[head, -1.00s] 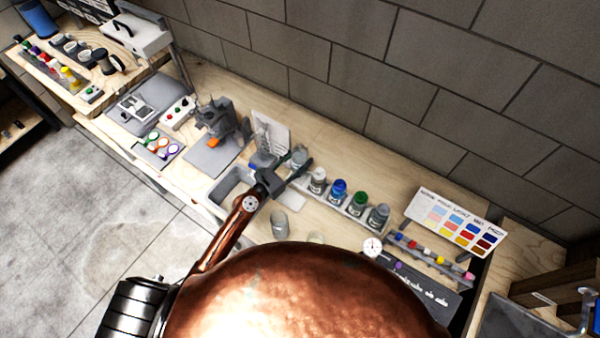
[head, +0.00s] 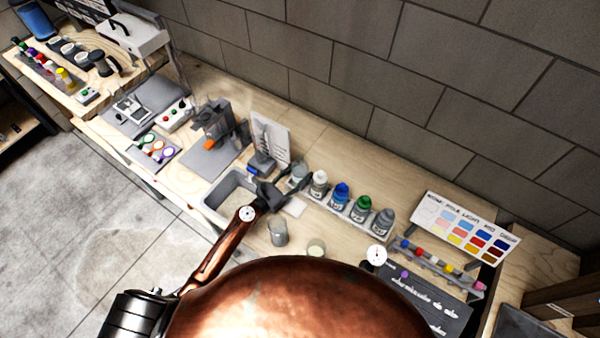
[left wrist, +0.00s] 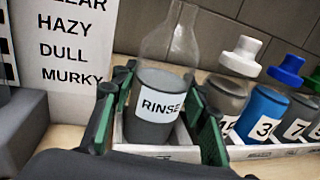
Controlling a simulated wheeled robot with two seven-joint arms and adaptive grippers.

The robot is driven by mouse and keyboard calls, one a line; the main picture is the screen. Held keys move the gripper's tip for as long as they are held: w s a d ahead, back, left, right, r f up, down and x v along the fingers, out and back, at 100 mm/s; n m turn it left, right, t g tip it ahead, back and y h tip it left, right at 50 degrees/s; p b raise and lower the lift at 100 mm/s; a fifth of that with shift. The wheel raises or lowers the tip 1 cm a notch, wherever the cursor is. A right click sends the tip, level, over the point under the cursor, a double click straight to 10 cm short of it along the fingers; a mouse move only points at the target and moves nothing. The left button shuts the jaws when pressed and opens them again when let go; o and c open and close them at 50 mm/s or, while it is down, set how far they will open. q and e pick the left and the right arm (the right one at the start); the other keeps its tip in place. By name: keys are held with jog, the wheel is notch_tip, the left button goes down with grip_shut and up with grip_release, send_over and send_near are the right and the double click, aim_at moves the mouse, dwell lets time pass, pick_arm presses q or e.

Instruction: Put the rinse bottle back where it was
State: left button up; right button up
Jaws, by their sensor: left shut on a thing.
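The rinse bottle (left wrist: 158,105), dark below with a clear upper part and a RINSE label, stands about upright between the green-lined fingers of my left gripper (left wrist: 155,118). In the head view the bottle (head: 299,172) and my left gripper (head: 284,188) are at the left end of the bottle rack (head: 340,212). The gripper is shut on the bottle. White rack edges (left wrist: 146,150) show around its base in the left wrist view. I cannot tell whether its bottom touches the rack floor. My right gripper is not in view.
Numbered bottles with white (head: 319,180), blue (head: 341,193), green and grey caps stand in the rack to the right. A sign (head: 270,135) stands behind left. A grey basin (head: 228,190) lies left, and a grey cup (head: 278,232) stands in front.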

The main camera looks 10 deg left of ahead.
pick_arm(q)
jog(key=shift+f, duration=0.2)
jog(key=o, duration=1.1)
jog(key=shift+o, duration=0.4)
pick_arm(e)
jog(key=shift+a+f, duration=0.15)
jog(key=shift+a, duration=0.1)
pick_arm(q)
jog(key=shift+r, duration=0.3)
jog(key=b+v, duration=0.2)
jog(key=v, duration=0.9)
jog(key=shift+s+a+f, duration=0.15)
jog(key=shift+s+f, duration=0.05)
jog(key=shift+s+a+r, duration=0.15)
jog(key=shift+s, duration=0.1)
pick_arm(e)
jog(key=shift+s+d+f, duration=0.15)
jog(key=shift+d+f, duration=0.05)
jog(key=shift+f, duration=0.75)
